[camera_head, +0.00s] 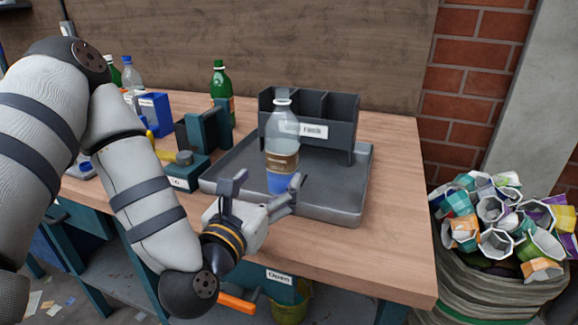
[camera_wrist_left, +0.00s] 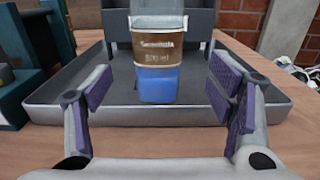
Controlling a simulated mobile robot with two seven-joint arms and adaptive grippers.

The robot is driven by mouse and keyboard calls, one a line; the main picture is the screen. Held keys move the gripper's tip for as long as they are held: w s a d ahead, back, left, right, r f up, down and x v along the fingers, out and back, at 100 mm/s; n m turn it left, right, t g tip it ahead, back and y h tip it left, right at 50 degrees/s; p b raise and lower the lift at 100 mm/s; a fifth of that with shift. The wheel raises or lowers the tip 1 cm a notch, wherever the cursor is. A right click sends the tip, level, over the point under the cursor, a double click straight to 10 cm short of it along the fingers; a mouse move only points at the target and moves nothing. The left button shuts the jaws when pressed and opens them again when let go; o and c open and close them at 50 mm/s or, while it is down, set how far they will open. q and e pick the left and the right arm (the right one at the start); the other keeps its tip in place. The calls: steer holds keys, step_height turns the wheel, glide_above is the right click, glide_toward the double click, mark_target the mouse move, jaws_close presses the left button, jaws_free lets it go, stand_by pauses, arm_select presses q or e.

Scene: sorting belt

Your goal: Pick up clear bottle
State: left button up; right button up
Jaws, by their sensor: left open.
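The clear bottle (camera_head: 283,139) stands upright on the grey tray (camera_head: 345,200), in front of a dark divided rack. It has a brown label and a blue lower part. My left gripper (camera_head: 267,184) is open at the tray's front edge, with its fingers pointing toward the bottle. In the left wrist view the bottle (camera_wrist_left: 160,62) shows between and beyond the two open fingers (camera_wrist_left: 160,108), with a gap on each side. Its top is cut off there. My right gripper is not in view.
The dark rack (camera_head: 340,135) stands behind the bottle on the tray. A green bottle (camera_head: 221,85), a blue box (camera_head: 155,112) and a teal fixture (camera_head: 207,140) are to the left. The wooden table (camera_head: 400,230) is clear at right.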

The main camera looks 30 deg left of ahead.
mark_target(277, 168)
arm_select(q)
steer(key=w, duration=0.2)
steer(key=w+f+b, duration=0.1)
steer(key=shift+a, duration=0.3)
steer(key=shift+w+a+r, duration=0.1)
steer(key=shift+w+r, duration=0.1)
steer(key=shift+w, duration=0.05)
steer(key=x, duration=0.5)
steer(key=shift+a+r, duration=0.2)
steer(key=shift+r, duration=0.05)
steer(key=c, duration=1.3)
steer(key=shift+r, duration=0.1)
steer(key=shift+c, duration=0.9)
